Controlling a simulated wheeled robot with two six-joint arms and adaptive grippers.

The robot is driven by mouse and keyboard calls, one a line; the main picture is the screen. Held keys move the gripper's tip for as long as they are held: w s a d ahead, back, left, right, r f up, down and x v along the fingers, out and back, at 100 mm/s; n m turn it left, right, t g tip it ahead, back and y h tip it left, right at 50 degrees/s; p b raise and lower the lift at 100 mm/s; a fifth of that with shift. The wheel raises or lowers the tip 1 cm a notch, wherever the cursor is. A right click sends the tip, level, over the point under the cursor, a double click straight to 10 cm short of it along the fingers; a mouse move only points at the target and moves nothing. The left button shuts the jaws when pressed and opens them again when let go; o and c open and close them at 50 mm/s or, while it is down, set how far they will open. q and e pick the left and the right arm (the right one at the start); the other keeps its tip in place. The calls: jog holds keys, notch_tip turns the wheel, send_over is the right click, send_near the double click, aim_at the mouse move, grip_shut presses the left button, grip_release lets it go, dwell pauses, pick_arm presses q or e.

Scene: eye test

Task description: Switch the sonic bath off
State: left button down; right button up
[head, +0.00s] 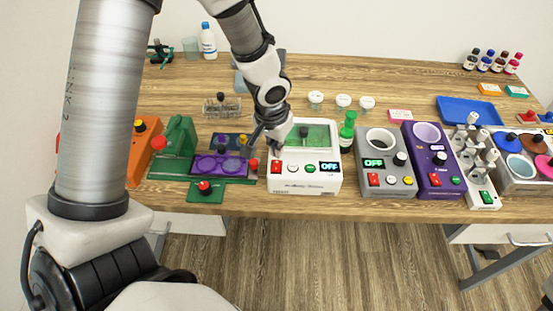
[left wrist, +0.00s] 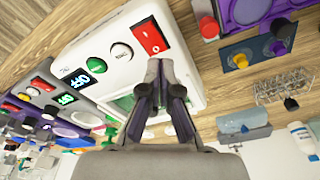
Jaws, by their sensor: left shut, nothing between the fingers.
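The white box that I take for the sonic bath (head: 308,183) stands near the front edge of the table, with a tank opening in its top. Its front carries a red rocker switch (head: 277,167), a white button, a green button (head: 310,168) and a display (head: 329,167) that reads OFF. In the left wrist view the red switch (left wrist: 150,38) lies just beyond my fingertips; which way it is tipped I cannot tell. My left gripper (head: 275,146) is shut and empty, above the box's left front; it also shows in the left wrist view (left wrist: 161,68). My right gripper is out of view.
Right of the box stand a green bottle (head: 347,132), a grey bath (head: 380,144) also reading OFF, and a purple device (head: 432,160). Left of it are a purple plate (head: 220,165) and a green press (head: 178,138). The back middle of the table is mostly free.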

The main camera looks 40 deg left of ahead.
aim_at(277, 161)
pick_arm(q)
notch_tip(277, 161, up, 6)
jog(key=p, duration=0.4)
jog(key=shift+s+f, duration=0.1)
jog(key=shift+f, duration=0.1)
